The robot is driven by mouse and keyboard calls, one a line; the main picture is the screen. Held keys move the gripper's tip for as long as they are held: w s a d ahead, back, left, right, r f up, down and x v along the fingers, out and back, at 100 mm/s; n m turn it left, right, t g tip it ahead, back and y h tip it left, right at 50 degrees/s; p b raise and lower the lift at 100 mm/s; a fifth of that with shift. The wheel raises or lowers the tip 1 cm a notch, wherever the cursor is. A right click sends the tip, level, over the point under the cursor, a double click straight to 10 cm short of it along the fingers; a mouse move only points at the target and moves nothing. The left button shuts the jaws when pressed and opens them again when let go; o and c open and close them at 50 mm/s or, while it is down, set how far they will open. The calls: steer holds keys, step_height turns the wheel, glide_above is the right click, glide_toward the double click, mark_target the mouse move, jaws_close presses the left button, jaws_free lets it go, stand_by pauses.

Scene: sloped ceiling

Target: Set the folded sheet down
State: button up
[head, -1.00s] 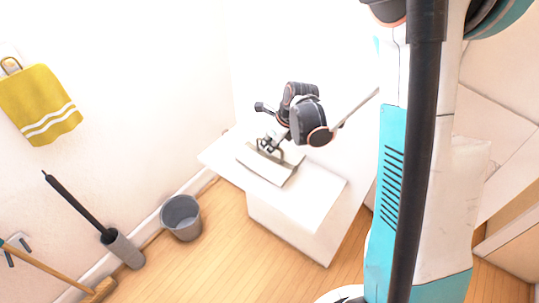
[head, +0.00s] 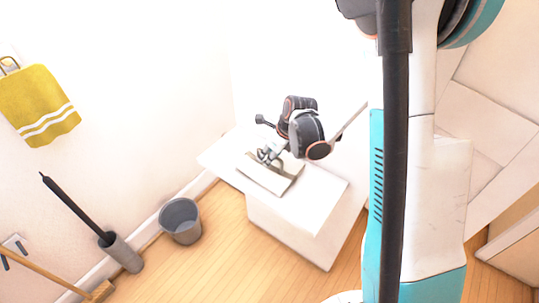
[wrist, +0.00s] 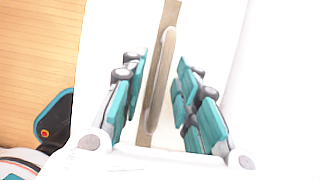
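The folded sheet (head: 266,181) is pale cream with an olive-brown band. It lies on the top of the white cabinet (head: 322,192) in the head view. In the wrist view its tan band (wrist: 153,112) runs between my fingers, with a narrow raised oval fold along it. My gripper (head: 268,156) is right over the sheet's far part. In the wrist view my gripper (wrist: 160,95) has its teal fingers apart, one on each side of the fold, with gaps showing on both sides. Part of the sheet is hidden under my gripper.
A grey bin (head: 181,221) stands on the wood floor left of the cabinet. A toilet brush holder (head: 121,254) and a wooden-handled tool (head: 60,279) are farther left. A yellow towel (head: 38,105) hangs on the wall. Floor in front of the cabinet is clear.

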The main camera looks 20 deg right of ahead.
steer(key=shift+r, duration=0.15)
steer(key=s+r+n+p, duration=0.1)
steer(key=s+r+n, duration=0.3)
steer(key=r, duration=0.3)
steer(key=s+d+r+n+t+h+p, duration=0.1)
steer(key=s+r+n+p, duration=0.1)
steer(key=s+r+n, duration=0.35)
steer(key=s+r+n+p, duration=0.1)
steer(key=s+r+n, duration=0.15)
steer(key=r, duration=0.65)
steer(key=s+r+n+t+h, duration=0.1)
steer(key=s+r+n, duration=0.3)
steer(key=s+n, duration=0.7)
steer(key=n+t, duration=0.1)
steer(key=n, duration=0.4)
steer(key=shift+s+a+r+n+h, duration=0.2)
steer(key=shift+s+a+n+h, duration=0.1)
steer(key=shift+a+h, duration=0.1)
steer(key=shift+o, duration=0.5)
steer(key=shift+f+b, duration=0.25)
steer(key=shift+b, duration=0.15)
steer(key=shift+d+r, duration=0.1)
steer(key=shift+d, duration=0.05)
